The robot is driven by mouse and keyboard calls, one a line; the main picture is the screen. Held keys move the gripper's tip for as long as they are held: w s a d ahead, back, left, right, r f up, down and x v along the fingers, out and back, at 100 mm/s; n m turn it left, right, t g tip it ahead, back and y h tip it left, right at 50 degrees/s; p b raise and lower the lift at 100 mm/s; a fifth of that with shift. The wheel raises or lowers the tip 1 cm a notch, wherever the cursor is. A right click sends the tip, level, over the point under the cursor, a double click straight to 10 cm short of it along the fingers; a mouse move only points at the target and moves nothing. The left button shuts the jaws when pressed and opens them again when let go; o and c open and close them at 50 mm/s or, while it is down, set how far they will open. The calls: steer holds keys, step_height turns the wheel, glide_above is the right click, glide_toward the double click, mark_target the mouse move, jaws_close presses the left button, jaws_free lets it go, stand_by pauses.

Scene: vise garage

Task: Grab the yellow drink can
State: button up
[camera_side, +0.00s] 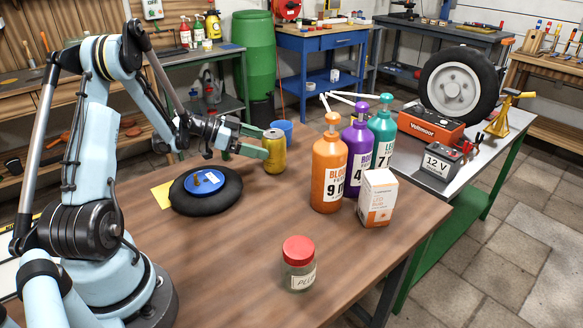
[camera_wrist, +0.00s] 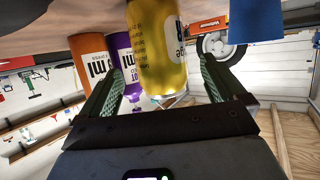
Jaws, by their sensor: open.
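The yellow drink can (camera_side: 274,158) stands upright on the brown table, just beyond my fingertips in the side view. My gripper (camera_side: 262,143) is open, reaching toward the can's upper part from the left. In the wrist view, which is upside down, the can (camera_wrist: 157,50) appears between the two green-grey fingers of my gripper (camera_wrist: 157,65), with a gap showing on each side. I see no finger closed on it. How far the fingers reach around the can is hard to tell.
A blue cup (camera_side: 283,129) stands just behind the can. Orange (camera_side: 328,175), purple (camera_side: 357,150) and teal (camera_side: 383,135) bottles and a white box (camera_side: 377,198) stand right. A red-lidded jar (camera_side: 299,265) is in front.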

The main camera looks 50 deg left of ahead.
mark_target(275, 147)
steer(key=x, duration=0.5)
steer(key=shift+w, duration=0.1)
steer(key=c, duration=1)
steer(key=shift+c, duration=0.2)
